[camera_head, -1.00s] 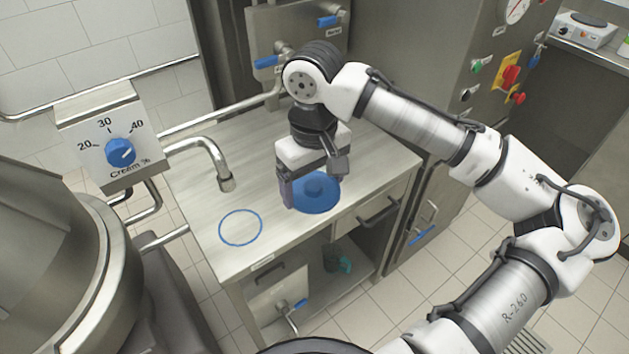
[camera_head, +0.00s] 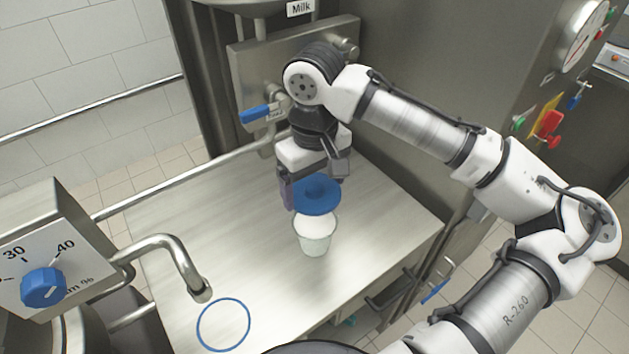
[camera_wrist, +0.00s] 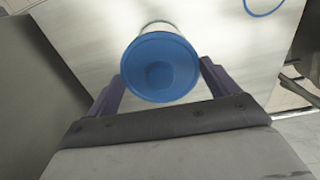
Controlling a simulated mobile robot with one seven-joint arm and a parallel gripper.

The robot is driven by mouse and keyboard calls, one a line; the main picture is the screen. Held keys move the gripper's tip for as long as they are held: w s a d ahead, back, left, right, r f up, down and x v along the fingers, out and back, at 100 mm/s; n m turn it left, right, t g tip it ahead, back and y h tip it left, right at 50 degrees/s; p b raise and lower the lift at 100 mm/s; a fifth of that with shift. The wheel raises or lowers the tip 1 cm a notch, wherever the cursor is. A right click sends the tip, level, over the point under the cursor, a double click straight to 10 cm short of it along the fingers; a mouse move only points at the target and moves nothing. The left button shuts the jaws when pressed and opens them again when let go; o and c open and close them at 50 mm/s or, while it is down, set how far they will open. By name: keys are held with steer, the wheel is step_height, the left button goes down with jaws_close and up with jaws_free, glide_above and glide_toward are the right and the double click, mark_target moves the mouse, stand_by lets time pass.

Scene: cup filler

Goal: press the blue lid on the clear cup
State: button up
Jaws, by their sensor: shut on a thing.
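The blue lid (camera_head: 316,197) is a round disc with a raised middle, held by my gripper (camera_head: 312,187). In the wrist view the lid (camera_wrist: 160,68) lies between my two fingers (camera_wrist: 163,82), which are shut on it. The clear cup (camera_head: 315,238) stands upright on the steel counter with white contents. In the head view the lid is over the cup's upper back part. I cannot tell whether lid and rim touch. In the wrist view the lid hides most of the cup; a rim edge (camera_wrist: 160,24) shows beyond it.
A blue ring (camera_head: 223,325) is marked on the counter (camera_head: 190,225), under a curved metal spout (camera_head: 180,265). The cream dial (camera_head: 43,287) is at the left. A milk tap with a blue handle (camera_head: 256,115) is behind my arm. The counter's left side is clear.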

steer(key=b, duration=0.5)
glide_above(315, 219)
steer(key=shift+f, duration=3.3)
steer(key=shift+s+f, duration=0.1)
steer(key=shift+f, duration=0.4)
steer(key=o, duration=0.7)
steer(key=shift+o, duration=0.2)
steer(key=shift+r, duration=0.15)
step_height(315, 219, up, 14)
steer(key=shift+f, duration=0.2)
